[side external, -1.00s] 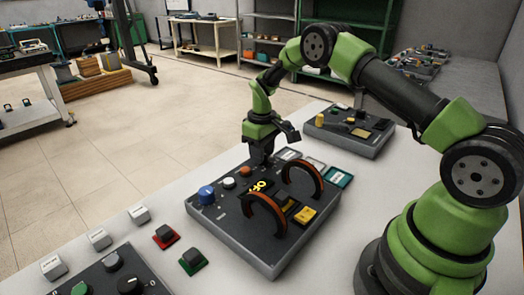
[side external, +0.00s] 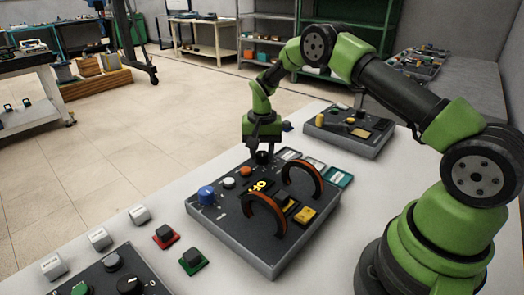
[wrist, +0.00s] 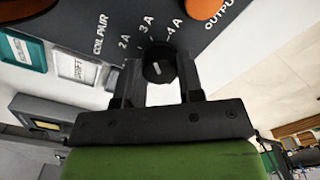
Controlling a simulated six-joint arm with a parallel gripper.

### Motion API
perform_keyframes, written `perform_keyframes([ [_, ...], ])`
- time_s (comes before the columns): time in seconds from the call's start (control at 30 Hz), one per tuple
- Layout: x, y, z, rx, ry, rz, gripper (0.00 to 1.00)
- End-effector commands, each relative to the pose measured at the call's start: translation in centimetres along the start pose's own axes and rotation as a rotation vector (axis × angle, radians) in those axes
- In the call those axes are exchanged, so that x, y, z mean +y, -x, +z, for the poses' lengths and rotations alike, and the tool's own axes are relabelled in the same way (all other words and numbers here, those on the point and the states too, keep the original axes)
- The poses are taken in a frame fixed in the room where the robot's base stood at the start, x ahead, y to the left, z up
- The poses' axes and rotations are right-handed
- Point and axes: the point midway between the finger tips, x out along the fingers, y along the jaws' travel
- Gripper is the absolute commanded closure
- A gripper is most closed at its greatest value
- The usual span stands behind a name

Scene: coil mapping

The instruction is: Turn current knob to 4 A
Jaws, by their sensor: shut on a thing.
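The black current knob (wrist: 158,62) sits on the dark panel below the printed labels 2 A, 3 A and 4 A in the wrist view. Its short white mark is tilted slightly, upper end to the right; I cannot tell exactly which label it meets. My gripper (wrist: 158,68) has a finger on each side of the knob and is shut on it. In the side view, my gripper (side external: 263,148) points down over the knob (side external: 263,158) at the panel's back edge.
Two upright orange-and-black coils (side external: 265,214) stand on the panel, in front of my gripper. A blue knob (side external: 207,195), a white button (side external: 229,183) and an orange button (wrist: 203,8) are nearby. Another control box (side external: 348,132) stands behind to the right.

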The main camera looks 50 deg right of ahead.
Motion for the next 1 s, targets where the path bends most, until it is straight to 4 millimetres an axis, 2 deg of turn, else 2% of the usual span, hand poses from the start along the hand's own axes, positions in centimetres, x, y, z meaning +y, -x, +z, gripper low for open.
perform_keyframes([
  [0.5, 0.02, 0.1, 0.04, -0.003, -0.447, 0.001, 0.89],
  [1.0, 0.01, 0.1, 0.04, -0.003, -0.624, 0.002, 0.89],
])
